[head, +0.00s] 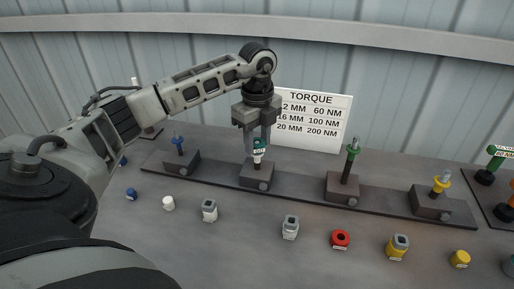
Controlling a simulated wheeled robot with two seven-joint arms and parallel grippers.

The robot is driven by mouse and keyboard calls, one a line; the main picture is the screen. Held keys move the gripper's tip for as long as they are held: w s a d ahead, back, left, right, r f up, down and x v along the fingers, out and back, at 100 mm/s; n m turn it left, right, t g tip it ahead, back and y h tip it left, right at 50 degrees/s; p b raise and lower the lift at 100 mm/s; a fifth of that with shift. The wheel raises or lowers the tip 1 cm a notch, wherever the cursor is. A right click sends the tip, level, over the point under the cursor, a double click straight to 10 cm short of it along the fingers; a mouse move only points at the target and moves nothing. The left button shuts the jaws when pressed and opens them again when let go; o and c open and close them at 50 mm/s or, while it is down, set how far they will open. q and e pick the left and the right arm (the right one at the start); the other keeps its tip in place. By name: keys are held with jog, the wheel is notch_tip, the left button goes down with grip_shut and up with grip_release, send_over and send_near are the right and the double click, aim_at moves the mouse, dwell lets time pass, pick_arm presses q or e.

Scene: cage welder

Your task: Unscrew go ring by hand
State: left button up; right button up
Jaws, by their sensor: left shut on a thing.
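The go ring (259,148) is a green and white piece marked "GO". It sits at the top of a post on the second grey block (257,175) from the left, in the middle of the head view. My left gripper (258,139) points down from above and is shut on the ring, its fingers on either side. The ring looks upright over the block. The thread under it is mostly hidden. My right gripper is not in view.
Other blocks hold a blue bolt (179,145), a green-topped bolt (352,155) and a yellow-ringed bolt (440,185). A torque sign (312,120) stands behind. Several loose sockets and caps, including a red one (340,239), lie along the front. A darker rack stands at the right edge.

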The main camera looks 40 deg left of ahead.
pick_arm(q)
jog(key=shift+n, duration=0.3)
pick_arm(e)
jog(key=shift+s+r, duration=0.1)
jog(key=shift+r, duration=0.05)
pick_arm(q)
jog(key=shift+n+p, duration=0.35)
jog(key=shift+n, duration=0.45)
grip_shut()
jog(key=shift+n+p, duration=0.5)
jog(key=shift+n, duration=0.3)
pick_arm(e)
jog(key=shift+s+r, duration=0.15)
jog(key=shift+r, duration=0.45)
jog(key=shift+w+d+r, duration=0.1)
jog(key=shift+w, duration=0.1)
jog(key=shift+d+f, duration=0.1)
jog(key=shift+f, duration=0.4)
pick_arm(q)
jog(key=shift+r, duration=0.4)
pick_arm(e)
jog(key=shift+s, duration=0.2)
